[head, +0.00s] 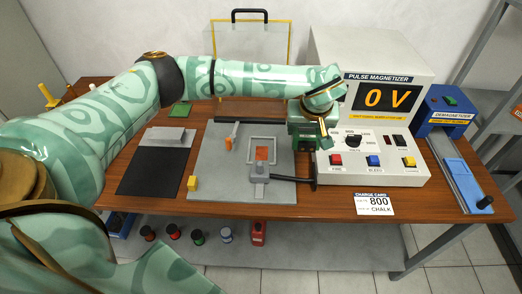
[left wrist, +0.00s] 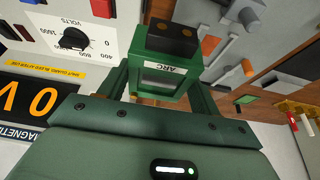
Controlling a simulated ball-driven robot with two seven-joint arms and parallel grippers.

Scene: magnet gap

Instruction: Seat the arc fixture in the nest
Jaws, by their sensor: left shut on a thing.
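My left gripper (head: 308,142) is above the right part of the grey mat, just left of the pulse magnetizer. In the left wrist view, the gripper (left wrist: 163,88) is shut on the arc fixture (left wrist: 166,72), a green block labelled ARC with a black end piece bearing two copper-coloured dots. In the head view the fixture is hard to separate from the green gripper. A pale rectangular frame around an orange patch, apparently the nest (head: 251,151), lies on the mat left of the gripper. My right gripper is not in view.
The pulse magnetizer (head: 378,172) reads 0 V. A grey clamp-like block (head: 259,173) with a black cable sits in front of the frame. The blue demagnetizer (head: 450,118) stands right.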

